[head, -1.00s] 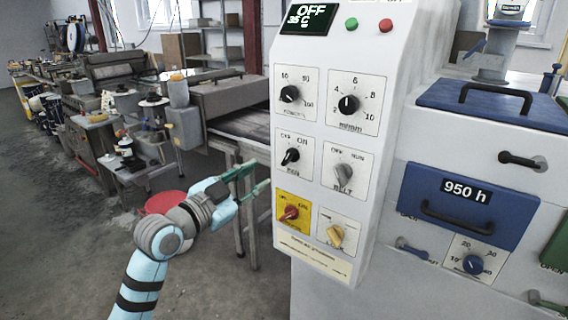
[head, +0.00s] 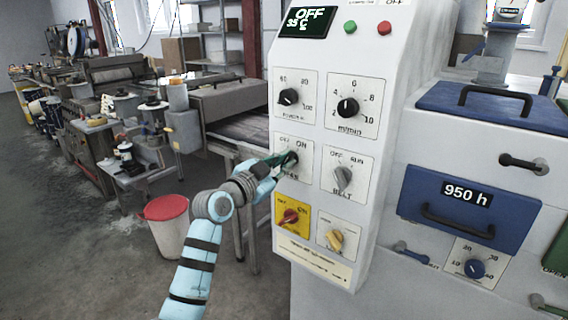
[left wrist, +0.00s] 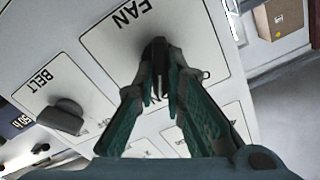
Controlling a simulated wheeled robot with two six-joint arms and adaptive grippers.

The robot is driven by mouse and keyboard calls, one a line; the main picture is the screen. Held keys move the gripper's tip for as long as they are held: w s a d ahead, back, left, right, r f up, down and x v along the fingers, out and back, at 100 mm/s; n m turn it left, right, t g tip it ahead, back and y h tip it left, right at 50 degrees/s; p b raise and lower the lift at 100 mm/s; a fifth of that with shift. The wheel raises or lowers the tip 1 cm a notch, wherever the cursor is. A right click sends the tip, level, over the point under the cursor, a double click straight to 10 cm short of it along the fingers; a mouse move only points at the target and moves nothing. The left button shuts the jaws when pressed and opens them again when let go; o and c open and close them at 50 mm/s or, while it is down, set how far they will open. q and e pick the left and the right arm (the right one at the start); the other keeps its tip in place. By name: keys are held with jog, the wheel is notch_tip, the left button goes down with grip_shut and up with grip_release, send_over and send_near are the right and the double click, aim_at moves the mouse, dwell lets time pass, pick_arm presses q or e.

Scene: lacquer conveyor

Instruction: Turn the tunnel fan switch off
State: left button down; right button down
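The fan switch (head: 292,158) is a black knob on a white plate in the middle row of the sloped control panel, left column. In the left wrist view the knob (left wrist: 159,48) sits under the label FAN. My left gripper (head: 278,162) reaches it from the left. Its green fingers (left wrist: 163,92) lie on both sides of the knob, with the tips very close to it. I cannot tell whether they press on it. The fingers partly hide the knob, so its pointer setting is unclear. My right gripper is not in view.
The grey belt knob (head: 343,177) is right of the fan switch. The red knob (head: 290,217) on a yellow plate is just below, beside a yellow knob (head: 336,239). Two dials are above. A red-lidded bin (head: 167,222) stands on the floor to the left.

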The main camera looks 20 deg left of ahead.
pick_arm(q)
jog(key=shift+n, duration=0.3)
jog(key=shift+r+n+p, duration=0.1)
jog(key=shift+n+p, duration=1.05)
jog(key=shift+n, duration=0.05)
jog(key=n+p, duration=0.2)
jog(key=n, duration=0.1)
jog(key=n+p, duration=0.1)
jog(key=n, duration=0.3)
jog(key=n+p, duration=0.2)
jog(key=n, duration=0.2)
jog(key=shift+w+a+p, duration=0.1)
jog(key=shift+a+p, duration=0.15)
jog(key=shift+p, duration=0.1)
jog(key=c, duration=1.7)
grip_release()
jog(key=shift+o, duration=0.2)
